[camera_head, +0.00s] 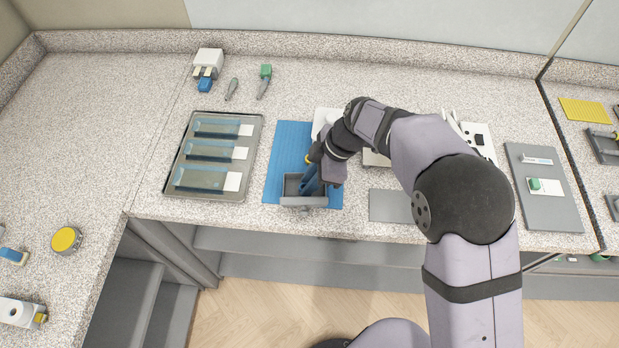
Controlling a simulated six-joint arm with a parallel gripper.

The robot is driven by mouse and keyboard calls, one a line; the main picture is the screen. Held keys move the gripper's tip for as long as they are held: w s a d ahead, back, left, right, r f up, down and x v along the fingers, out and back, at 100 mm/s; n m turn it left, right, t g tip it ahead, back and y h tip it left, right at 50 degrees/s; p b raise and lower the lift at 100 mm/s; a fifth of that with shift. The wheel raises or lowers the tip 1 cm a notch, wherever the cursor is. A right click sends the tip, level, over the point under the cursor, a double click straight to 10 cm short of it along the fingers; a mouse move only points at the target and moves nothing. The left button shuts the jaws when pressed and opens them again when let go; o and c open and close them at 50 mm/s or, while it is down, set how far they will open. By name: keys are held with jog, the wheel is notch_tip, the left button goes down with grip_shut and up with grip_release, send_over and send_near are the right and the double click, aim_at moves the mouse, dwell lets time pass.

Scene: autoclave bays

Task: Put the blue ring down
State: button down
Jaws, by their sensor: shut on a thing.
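My gripper (311,183) is low over a small grey open box (303,201), on the right side of the box's opening. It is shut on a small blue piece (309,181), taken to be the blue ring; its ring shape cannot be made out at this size. The piece is at or just inside the box opening, and I cannot tell whether it touches the box floor. The box stands on the front part of a blue mat (288,145). My wrist and forearm hide the mat's right side and part of the bench behind it.
A grey tray (181,148) with several blue-and-white packs lies left of the mat. A flat grey plate (388,206) lies to the right, partly behind my arm. Small tools and a white block (208,60) stand at the back left. The bench's front edge runs close below the box.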

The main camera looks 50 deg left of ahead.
jog(key=shift+f, duration=0.15)
jog(key=c, duration=1.8)
grip_release()
jog(key=shift+c, duration=0.2)
jog(key=shift+r, duration=0.2)
jog(key=b+v, duration=0.3)
jog(key=v, duration=0.9)
